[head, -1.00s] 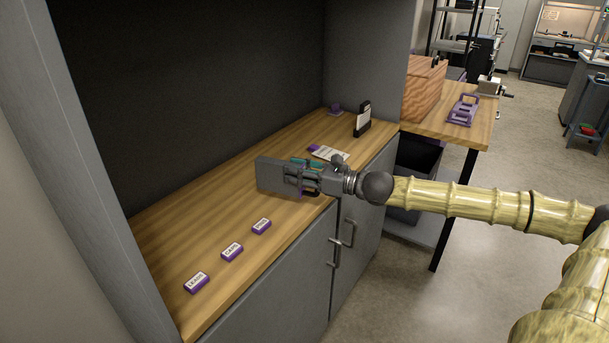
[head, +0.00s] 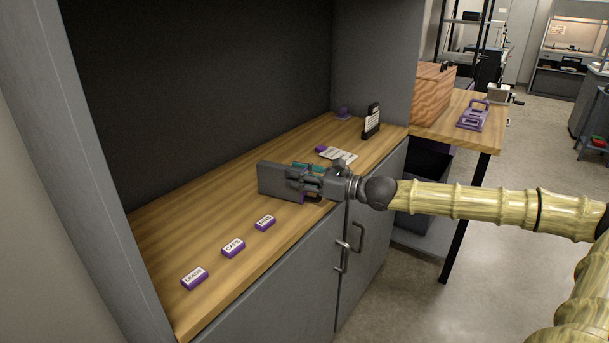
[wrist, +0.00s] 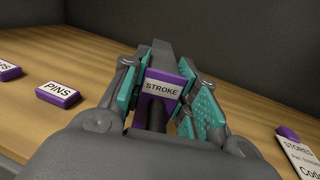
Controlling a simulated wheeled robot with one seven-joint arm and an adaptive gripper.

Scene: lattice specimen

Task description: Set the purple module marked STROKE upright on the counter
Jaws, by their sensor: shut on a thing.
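The purple module marked STROKE (wrist: 159,86) is between the teal pads of my gripper (head: 300,178), which is shut on it. In the wrist view its white label faces the camera and reads the right way up. In the head view my gripper hides most of the module, and only a bit of purple shows. My gripper is low over the front part of the wooden counter (head: 190,225). I cannot tell whether the module touches the counter.
Purple modules marked PINS (head: 265,222) and CAPS (head: 233,248), and another (head: 194,277), lie in a row to the left. A white-labelled card (head: 338,155) lies beyond my gripper. A dark upright holder (head: 371,121) stands near the grey side wall (head: 372,65).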

